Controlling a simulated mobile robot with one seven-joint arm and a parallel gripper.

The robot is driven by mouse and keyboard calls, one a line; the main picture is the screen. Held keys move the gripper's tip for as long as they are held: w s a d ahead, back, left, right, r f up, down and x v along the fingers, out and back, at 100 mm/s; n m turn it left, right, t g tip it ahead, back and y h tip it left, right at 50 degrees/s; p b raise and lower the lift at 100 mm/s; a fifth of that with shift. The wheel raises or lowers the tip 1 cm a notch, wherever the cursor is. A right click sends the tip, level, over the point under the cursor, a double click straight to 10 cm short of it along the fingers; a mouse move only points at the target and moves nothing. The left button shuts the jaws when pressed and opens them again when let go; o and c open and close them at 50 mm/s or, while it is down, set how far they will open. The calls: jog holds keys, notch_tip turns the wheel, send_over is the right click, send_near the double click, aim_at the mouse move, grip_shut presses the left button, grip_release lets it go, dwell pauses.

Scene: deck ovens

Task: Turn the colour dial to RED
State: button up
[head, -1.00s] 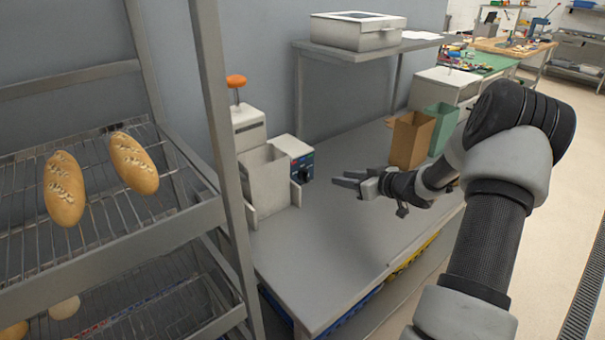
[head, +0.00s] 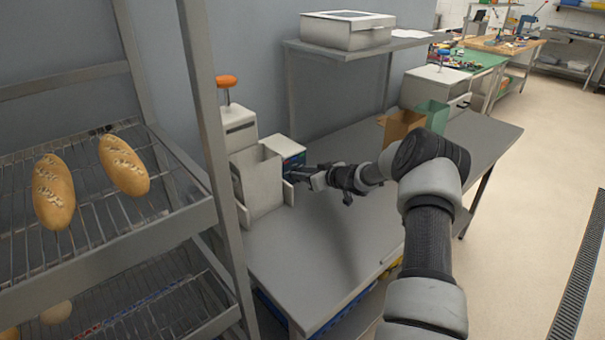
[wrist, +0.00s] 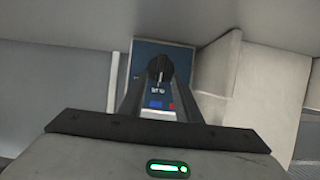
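The colour dial (wrist: 159,68) is a black round knob on the blue front panel (wrist: 180,58) of a small white unit. In the head view my gripper (head: 296,173) is right up at the blue panel (head: 295,160) and hides the dial. Whether the fingers touch the dial, and which colour it points to, I cannot tell.
The white machine with an orange knob (head: 226,82) stands just left of the panel on the grey bench (head: 330,235). A brown box (head: 400,127) and a green box (head: 436,116) stand behind my arm. A bread rack (head: 205,215) is at the left.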

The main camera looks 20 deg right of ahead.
jog(key=shift+w+a+f, duration=0.1)
jog(key=shift+w+a, duration=0.05)
jog(key=shift+w, duration=0.1)
grip_shut()
